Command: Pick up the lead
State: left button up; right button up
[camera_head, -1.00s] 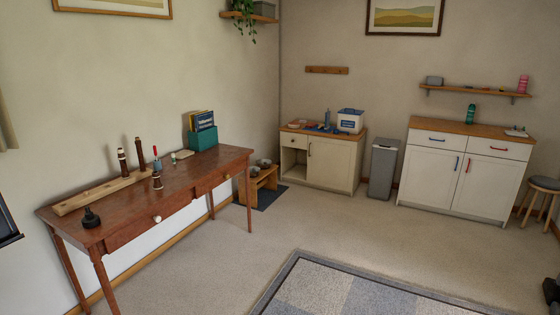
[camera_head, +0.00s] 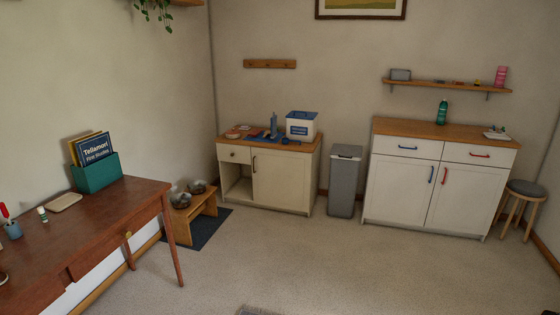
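I cannot make out a lead for certain. The small cream cabinet (camera_head: 282,182) at the back holds a flat dark-blue item (camera_head: 256,135), a blue upright bottle-like thing (camera_head: 274,126) and a white box with a blue rim (camera_head: 302,126). These are too small to tell whether a lead lies among them. The wooden peg rail (camera_head: 270,63) on the wall above has nothing visible hanging from it. Neither of my grippers is in view.
A brown desk (camera_head: 95,225) stands at the left with a teal file box (camera_head: 97,174). A low wooden stand (camera_head: 195,215) with bowls is beside the cabinet. A grey bin (camera_head: 345,182) and white sideboard (camera_head: 412,190) stand right. The carpet (camera_head: 330,260) between is clear.

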aim_at(254, 134)
jog(key=i, duration=2.35)
jog(key=i+u, duration=0.1)
jog(key=i, duration=0.55)
jog(key=i+l+u, duration=0.1)
jog(key=i, duration=0.55)
jog(key=i+l, duration=0.2)
jog(key=i, duration=0.45)
jog(key=j+u, duration=0.05)
